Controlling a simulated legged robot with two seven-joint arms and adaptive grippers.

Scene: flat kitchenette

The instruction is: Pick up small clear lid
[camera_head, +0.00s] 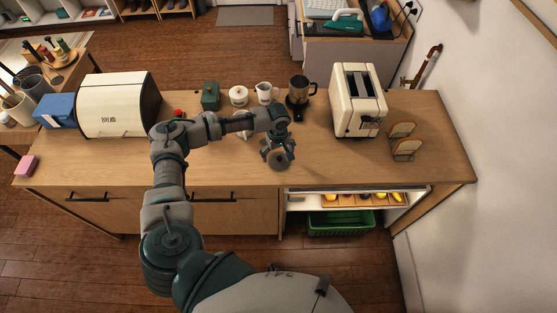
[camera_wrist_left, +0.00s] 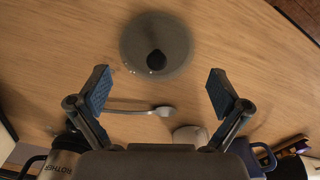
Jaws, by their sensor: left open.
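The small clear lid (camera_head: 281,161) lies flat on the wooden counter near its front edge, below my left gripper. In the left wrist view the lid (camera_wrist_left: 155,30) is a round, see-through grey disc with a black knob. My left gripper (camera_head: 278,151) points down over the counter and is open and empty. In the wrist view the lid is beyond the open fingertips (camera_wrist_left: 158,90), not between them. The height of the fingers above the lid is hard to tell. My right gripper does not show.
A spoon (camera_wrist_left: 150,111) lies on the counter near the lid. A cream toaster (camera_head: 358,102) and bread slices (camera_head: 404,149) are right, a bread box (camera_head: 116,106) left.

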